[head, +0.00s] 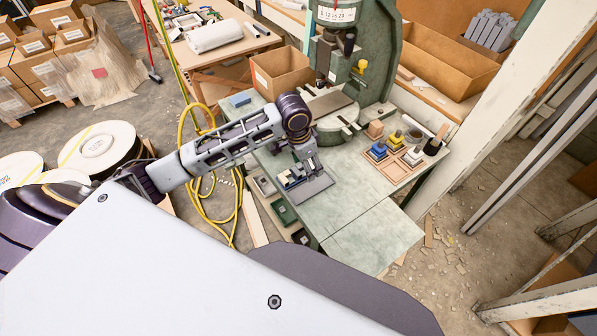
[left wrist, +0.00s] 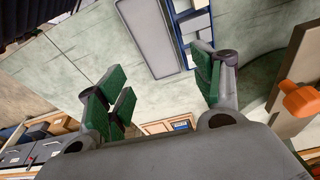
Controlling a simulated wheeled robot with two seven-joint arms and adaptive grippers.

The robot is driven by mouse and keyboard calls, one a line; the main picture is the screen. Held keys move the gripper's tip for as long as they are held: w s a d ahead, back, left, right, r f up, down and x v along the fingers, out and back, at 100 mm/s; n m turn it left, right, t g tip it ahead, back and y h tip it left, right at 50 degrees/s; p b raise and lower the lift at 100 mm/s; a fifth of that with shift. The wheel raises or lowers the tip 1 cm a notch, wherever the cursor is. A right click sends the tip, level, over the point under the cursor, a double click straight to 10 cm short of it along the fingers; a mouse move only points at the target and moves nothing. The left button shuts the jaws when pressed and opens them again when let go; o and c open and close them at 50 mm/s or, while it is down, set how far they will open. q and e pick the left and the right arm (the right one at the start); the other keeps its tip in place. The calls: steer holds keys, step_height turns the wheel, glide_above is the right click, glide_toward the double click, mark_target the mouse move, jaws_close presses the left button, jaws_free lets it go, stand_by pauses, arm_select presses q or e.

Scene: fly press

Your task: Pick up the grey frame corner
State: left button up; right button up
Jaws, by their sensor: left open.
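My left gripper (head: 303,169) reaches down over the green worktable (head: 375,235) in the head view. In the left wrist view the gripper (left wrist: 160,88) has its green-padded fingers spread wide, with nothing between them. Beyond the fingers lie a flat grey tray (left wrist: 150,35) and a blue holder (left wrist: 172,22) with grey pieces (left wrist: 198,27) in its compartments. In the head view the grey tray (head: 312,191) shows just past the gripper, which partly covers the holder. I cannot tell for sure which grey piece is the frame corner.
The green fly press (head: 375,50) stands behind the gripper. A cardboard box (head: 280,70) stands at the back. A yellow hose (head: 186,130) hangs at the left. The table's front part is clear.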

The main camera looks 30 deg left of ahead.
arm_select(q)
steer(key=w+a+r+y, duration=0.1)
steer(key=w+a+r, duration=0.2)
steer(key=a, duration=0.3)
steer(key=shift+r+n+g, duration=0.3)
steer(key=shift+r+n, duration=0.1)
steer(key=shift+r, duration=0.25)
steer(key=shift+f, duration=0.15)
glide_above(299, 167)
steer(key=s, duration=0.1)
steer(key=shift+s+a+f, duration=0.1)
steer(key=shift+f, duration=4.05)
steer(key=shift+f, duration=0.1)
steer(key=shift+d+f, duration=0.15)
steer(key=shift+f, duration=1.1)
steer(key=shift+d+f, duration=0.15)
steer(key=shift+f, duration=1.1)
steer(key=shift+c, duration=0.2)
steer(key=c, duration=1)
